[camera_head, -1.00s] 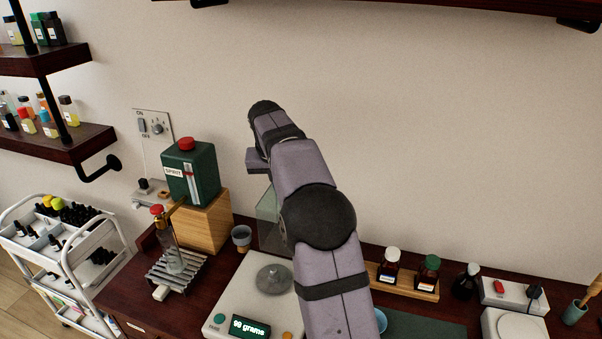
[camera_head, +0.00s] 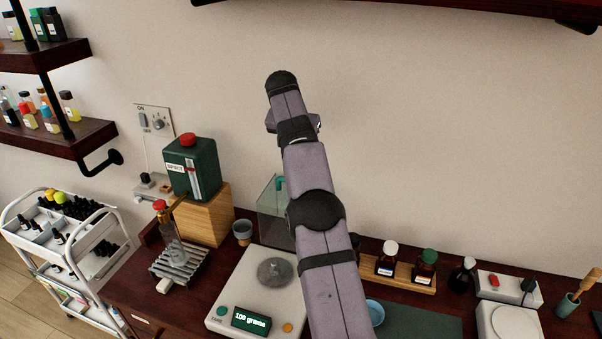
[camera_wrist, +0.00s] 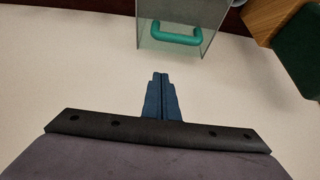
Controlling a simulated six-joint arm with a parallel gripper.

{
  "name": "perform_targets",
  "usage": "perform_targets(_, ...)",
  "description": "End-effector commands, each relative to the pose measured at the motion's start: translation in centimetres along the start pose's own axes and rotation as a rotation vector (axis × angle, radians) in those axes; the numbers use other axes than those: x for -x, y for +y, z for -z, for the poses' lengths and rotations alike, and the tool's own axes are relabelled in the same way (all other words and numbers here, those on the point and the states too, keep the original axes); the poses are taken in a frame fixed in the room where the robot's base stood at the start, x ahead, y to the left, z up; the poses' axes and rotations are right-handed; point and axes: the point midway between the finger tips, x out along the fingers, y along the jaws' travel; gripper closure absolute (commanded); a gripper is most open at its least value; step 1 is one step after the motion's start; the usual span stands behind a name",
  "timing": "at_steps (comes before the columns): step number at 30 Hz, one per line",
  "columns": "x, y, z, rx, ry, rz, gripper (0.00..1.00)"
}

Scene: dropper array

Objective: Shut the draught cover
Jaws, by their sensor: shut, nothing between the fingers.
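The draught cover (camera_head: 269,218) is a clear panelled box with a teal handle (camera_head: 281,182) at its top. It stands behind the scale (camera_head: 232,297), partly hidden by my arm. In the wrist view the cover (camera_wrist: 205,18) is at the top, with its handle (camera_wrist: 175,39) near its edge. My gripper (camera_wrist: 160,76) is shut and empty, apart from the handle and just below it in that picture. The fingers are hidden in the head view. The scale carries a grey round piece (camera_head: 275,272), and its display reads 100 grams.
A green spirit can (camera_head: 192,168) on a wooden block (camera_head: 205,215) stands left of the cover. A small grey cup (camera_head: 242,232) is between them. A bottle rack (camera_head: 405,278) and blue dish (camera_head: 375,313) are to the right.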

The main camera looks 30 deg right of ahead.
Motion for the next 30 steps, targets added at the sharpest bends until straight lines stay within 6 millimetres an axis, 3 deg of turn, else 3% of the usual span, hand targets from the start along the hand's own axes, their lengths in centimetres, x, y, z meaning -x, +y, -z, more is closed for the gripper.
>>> perform_targets(12,-6.3,0.1,0.0,0.000,-0.005,-0.003,1.00)
perform_targets(19,-9.1,0.0,0.0,0.001,-0.003,-0.001,1.00)
perform_targets(30,-8.7,-0.1,-1.4,0.000,-0.002,0.000,1.00)
